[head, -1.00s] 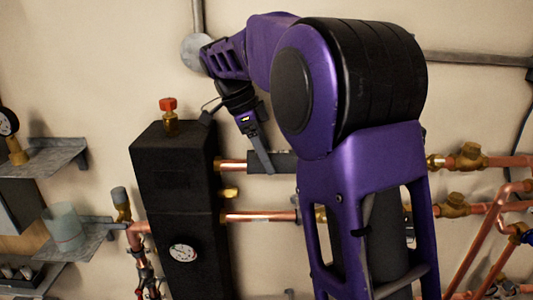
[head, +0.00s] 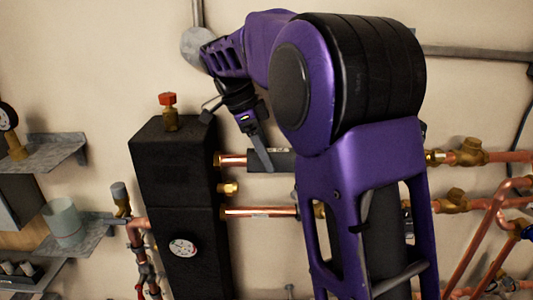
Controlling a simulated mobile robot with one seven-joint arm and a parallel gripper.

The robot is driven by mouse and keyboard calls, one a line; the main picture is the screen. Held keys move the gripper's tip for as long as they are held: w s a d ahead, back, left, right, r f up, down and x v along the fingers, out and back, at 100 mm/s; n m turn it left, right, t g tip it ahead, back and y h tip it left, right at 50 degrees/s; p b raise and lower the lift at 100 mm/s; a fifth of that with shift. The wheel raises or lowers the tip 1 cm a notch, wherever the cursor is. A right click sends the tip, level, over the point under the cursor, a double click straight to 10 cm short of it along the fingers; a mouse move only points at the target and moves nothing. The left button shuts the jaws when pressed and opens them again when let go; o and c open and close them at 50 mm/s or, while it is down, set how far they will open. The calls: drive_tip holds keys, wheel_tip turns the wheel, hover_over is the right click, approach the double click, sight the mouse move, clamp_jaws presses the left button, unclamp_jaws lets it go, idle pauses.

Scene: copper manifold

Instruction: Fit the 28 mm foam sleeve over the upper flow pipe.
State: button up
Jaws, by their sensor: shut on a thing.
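The dark grey foam sleeve (head: 284,160) lies in line with the upper flow pipe (head: 232,159) in the head view, and appears to be around it. Bare copper shows between the black manifold block and the sleeve's left end. My gripper (head: 263,158) is at the left part of the sleeve, its finger slanting down across the front, shut on it. The far finger is hidden. My large purple arm link hides the sleeve's right end and the middle of the pipe. Whether the sleeve's seam is closed cannot be seen.
A black insulated block (head: 175,190) with a round gauge stands left. A lower copper pipe (head: 258,211) runs below the upper one. Brass valves (head: 468,152) sit at the right. Shelves at far left hold a cup (head: 63,222).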

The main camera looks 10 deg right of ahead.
drive_tip(key=o, duration=1.4)
